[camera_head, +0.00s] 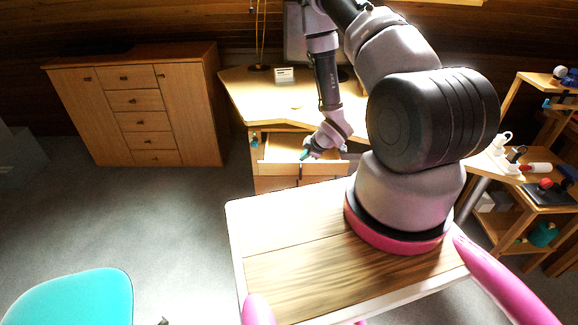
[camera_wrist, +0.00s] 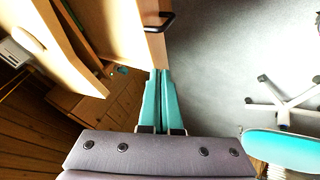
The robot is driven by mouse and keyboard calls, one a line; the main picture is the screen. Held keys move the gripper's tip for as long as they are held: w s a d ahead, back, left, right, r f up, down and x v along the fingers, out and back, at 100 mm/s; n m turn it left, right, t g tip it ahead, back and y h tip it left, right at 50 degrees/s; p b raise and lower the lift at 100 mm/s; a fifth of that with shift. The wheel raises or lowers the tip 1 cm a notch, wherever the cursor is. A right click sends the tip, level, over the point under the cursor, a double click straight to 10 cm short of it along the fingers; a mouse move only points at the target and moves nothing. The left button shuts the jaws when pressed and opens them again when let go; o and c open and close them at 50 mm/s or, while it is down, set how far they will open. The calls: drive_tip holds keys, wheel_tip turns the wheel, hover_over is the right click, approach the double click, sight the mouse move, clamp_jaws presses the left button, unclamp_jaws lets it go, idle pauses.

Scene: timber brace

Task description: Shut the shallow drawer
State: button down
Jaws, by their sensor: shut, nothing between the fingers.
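The shallow drawer (camera_head: 275,168) is in the desk below its top and stands pulled out, with its pale inside showing in the head view. In the wrist view the drawer front (camera_wrist: 155,52) is seen edge-on, with a black bar handle (camera_wrist: 160,22) standing out to the right. My gripper (camera_head: 305,155) is over the drawer near its front in the head view. In the wrist view its teal fingers (camera_wrist: 160,72) are together and empty, their tips by the end of the drawer front. Whether they touch it I cannot tell.
The desk top (camera_head: 245,95) holds a lamp and a small white item. A wooden cabinet (camera_head: 140,105) stands left. A teal chair (camera_head: 75,300) is at lower left, and it also shows in the wrist view (camera_wrist: 285,150). Shelving with tools (camera_head: 520,175) stands right. Floor between is clear.

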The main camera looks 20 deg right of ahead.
sight(293, 165)
drive_tip(key=shift+n, duration=0.4)
drive_tip(key=x, duration=1.2)
drive_tip(key=shift+w+d+f, duration=0.15)
drive_tip(key=shift+w+f, duration=0.15)
drive_tip(key=shift+f, duration=0.05)
drive_tip(key=shift+w+d, duration=0.1)
drive_tip(key=shift+w, duration=0.2)
